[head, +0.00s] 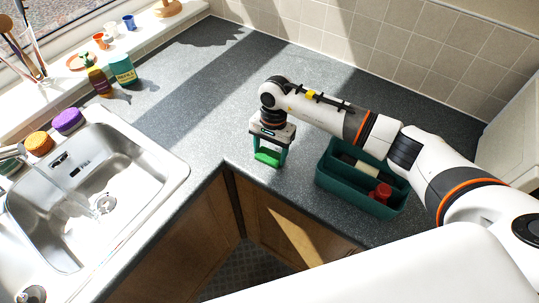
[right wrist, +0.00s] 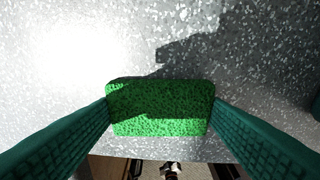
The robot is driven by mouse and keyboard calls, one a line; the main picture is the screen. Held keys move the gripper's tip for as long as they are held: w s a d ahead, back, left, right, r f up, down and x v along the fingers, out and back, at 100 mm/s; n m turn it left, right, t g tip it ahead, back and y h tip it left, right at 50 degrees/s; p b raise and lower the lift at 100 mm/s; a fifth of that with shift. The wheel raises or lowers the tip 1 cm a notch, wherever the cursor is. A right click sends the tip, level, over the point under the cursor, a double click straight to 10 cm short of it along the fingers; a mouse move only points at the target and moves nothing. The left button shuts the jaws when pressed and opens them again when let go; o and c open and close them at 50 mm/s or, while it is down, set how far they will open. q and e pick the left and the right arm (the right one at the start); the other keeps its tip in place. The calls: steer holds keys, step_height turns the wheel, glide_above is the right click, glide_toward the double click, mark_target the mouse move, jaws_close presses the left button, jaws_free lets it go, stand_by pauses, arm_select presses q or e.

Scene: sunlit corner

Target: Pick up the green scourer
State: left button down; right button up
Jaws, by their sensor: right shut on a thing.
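The green scourer (head: 267,158) is a small bright green block near the inner corner edge of the grey worktop. In the right wrist view the scourer (right wrist: 160,108) lies lengthwise between my two dark green fingers. My right gripper (head: 268,155) points down over it and is shut on it, a finger at each short end. Whether the scourer touches the worktop or is slightly raised I cannot tell. My left gripper is not in view.
A dark green caddy (head: 331,182) with a red-capped item (head: 381,192) stands right of the scourer, under my right arm. A steel sink (head: 150,185) is at left. Bottles (head: 123,70) stand by the windowsill. The worktop behind is clear.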

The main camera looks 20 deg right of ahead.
mark_target(270, 154)
step_height(270, 154, up, 10)
steer(key=b, duration=0.3)
